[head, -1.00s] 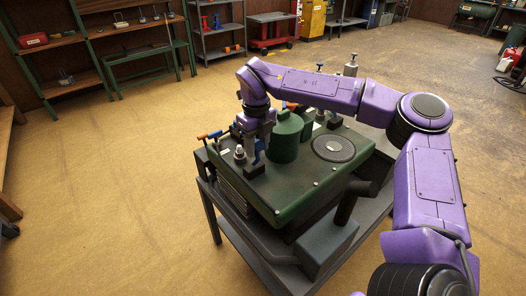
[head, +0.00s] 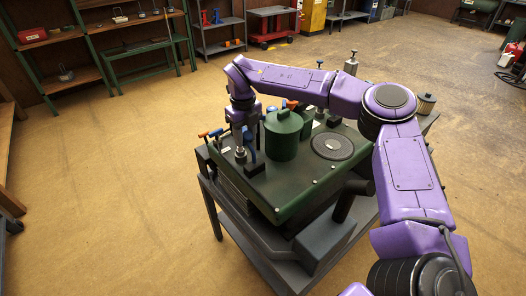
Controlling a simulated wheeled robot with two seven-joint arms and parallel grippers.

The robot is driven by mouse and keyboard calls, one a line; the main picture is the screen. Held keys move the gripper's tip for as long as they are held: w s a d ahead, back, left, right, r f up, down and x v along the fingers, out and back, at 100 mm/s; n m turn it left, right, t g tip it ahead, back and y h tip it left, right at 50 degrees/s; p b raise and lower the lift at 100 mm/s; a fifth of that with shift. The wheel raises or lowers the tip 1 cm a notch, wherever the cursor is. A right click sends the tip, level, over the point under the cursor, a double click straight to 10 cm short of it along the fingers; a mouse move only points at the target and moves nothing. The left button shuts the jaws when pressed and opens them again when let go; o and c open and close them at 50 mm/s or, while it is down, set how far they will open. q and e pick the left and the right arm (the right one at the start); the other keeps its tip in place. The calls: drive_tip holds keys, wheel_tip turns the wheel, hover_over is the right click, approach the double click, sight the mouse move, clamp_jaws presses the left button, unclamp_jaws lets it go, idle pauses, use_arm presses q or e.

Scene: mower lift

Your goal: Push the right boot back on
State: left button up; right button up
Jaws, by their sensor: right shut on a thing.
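My right gripper (head: 242,134) points down over the left end of the green engine housing (head: 300,192). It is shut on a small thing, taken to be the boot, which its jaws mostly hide. Directly below it a short metallic post (head: 240,155) stands on the housing. From this view I cannot tell whether the held boot touches the post. My left gripper is out of view.
A green cylinder (head: 283,137) stands just right of the gripper. Red- and blue-handled valves (head: 212,135) stand close on its left. A round dark disc (head: 333,147) lies on the housing. The housing rests on a grey cart (head: 210,200) with open floor around it.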

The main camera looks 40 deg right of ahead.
drive_tip(key=shift+w+a+f, duration=0.1)
drive_tip(key=shift+w+f, duration=0.4)
drive_tip(key=shift+w, duration=0.2)
drive_tip(key=shift+w+a+f, duration=0.1)
drive_tip(key=shift+w+f, duration=0.4)
drive_tip(key=shift+w, duration=0.2)
drive_tip(key=shift+w+f, duration=0.85)
drive_tip(key=shift+f, duration=0.25)
drive_tip(key=shift+r, duration=0.1)
drive_tip(key=o, duration=0.6)
drive_tip(key=shift+o, duration=0.2)
wheel_tip(320, 180, up, 7)
drive_tip(key=p, duration=0.5)
